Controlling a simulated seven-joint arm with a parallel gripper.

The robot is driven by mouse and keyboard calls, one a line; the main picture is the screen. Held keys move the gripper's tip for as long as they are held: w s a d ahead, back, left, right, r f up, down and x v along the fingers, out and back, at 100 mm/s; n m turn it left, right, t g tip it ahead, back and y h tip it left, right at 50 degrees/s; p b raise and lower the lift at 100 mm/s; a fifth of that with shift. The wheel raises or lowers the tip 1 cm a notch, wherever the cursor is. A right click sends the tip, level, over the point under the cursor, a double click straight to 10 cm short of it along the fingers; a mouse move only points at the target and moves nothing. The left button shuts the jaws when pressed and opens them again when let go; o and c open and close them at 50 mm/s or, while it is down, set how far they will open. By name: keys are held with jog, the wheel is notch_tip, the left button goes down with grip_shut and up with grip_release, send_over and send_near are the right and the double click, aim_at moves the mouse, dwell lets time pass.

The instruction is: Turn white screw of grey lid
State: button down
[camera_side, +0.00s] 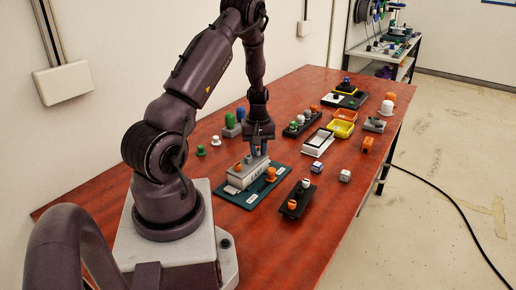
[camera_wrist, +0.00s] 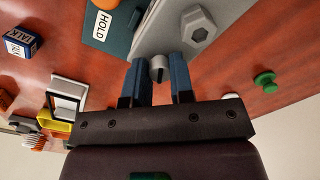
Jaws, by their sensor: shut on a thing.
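The grey lid (camera_side: 240,180) tops a grey block on a teal board (camera_side: 228,190). It fills the top of the wrist view (camera_wrist: 165,35). A pale slotted screw (camera_wrist: 157,66), which I take for the white screw, stands at the lid's near end. My gripper (camera_side: 259,152) points down over the lid. In the wrist view its two blue fingers (camera_wrist: 159,70) are on either side of this screw, shut on it. A pale hexagonal piece (camera_wrist: 198,27) sits on the lid farther along. In the side view my fingers partly hide the screw.
An orange knob (camera_side: 271,174) stands beside the block on the board. Green and blue pieces (camera_side: 229,120) stand behind it. A black tray (camera_side: 299,200) lies in front, near white cubes (camera_side: 317,168). A white-framed box (camera_side: 318,142) and yellow tray (camera_side: 340,129) are to the right.

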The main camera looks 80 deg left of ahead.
aim_at(258, 149)
jog(key=m, duration=0.5)
jog(key=shift+m, duration=0.4)
dwell(0.3)
jog(key=c, duration=1)
grip_release()
jog(key=shift+r, duration=0.15)
notch_tip(258, 149, up, 13)
jog(key=shift+f, duration=0.1)
